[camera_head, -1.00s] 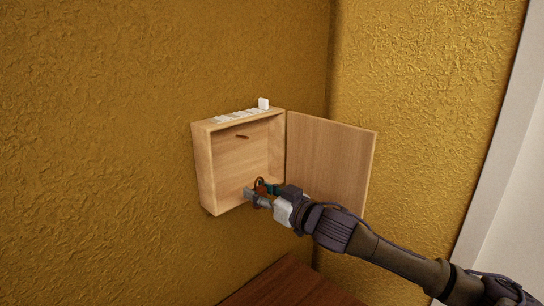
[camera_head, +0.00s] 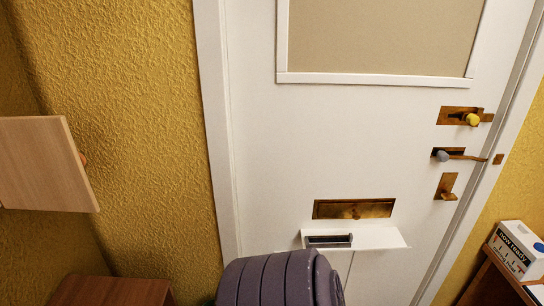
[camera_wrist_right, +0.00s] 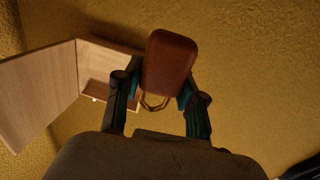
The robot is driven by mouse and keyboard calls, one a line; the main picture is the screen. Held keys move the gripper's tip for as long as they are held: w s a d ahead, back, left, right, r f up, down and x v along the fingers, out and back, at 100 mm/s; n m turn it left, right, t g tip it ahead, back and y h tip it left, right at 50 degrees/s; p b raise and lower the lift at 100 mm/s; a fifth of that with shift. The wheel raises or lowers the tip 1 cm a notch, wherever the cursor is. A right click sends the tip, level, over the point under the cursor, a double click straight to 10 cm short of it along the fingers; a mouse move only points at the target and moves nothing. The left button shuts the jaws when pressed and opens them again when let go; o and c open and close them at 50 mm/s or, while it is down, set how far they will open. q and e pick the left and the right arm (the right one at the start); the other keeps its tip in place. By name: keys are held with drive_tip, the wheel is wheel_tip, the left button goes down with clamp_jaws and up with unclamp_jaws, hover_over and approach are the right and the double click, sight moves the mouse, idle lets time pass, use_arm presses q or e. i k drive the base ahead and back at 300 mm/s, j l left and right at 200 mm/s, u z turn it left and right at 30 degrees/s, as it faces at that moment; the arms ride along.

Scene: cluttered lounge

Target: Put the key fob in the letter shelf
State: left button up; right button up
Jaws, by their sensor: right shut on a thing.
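The key fob (camera_wrist_right: 168,62) is a reddish-brown rounded block with a brass-coloured ring below it. In the right wrist view my right gripper (camera_wrist_right: 160,88) is shut on it, with a finger at each side. The letter shelf (camera_head: 378,238) is a white ledge on the white door, just under the brass letter slot (camera_head: 354,209). A dark-framed item (camera_head: 328,241) lies on its left part. In the head view a purple-grey part of my arm stands below the shelf; the right gripper and fob do not show there. My left gripper is in neither view.
The wooden cabinet (camera_wrist_right: 112,58) hangs on the yellow wall, its door (camera_head: 45,163) swung open at the left. A brown table (camera_head: 110,291) is below it. Brass locks (camera_head: 447,187) line the door's right side. A carton (camera_head: 517,250) stands at the right.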

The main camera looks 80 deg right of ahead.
sight(384, 237)
drive_tip(key=k+l+z, duration=0.15)
drive_tip(key=z, duration=0.3)
drive_tip(key=l+z, duration=0.25)
drive_tip(key=z, duration=0.15)
drive_tip(key=k+l+z, duration=0.15)
drive_tip(key=z, duration=0.3)
drive_tip(key=l+z, duration=0.1)
drive_tip(key=z, duration=0.9)
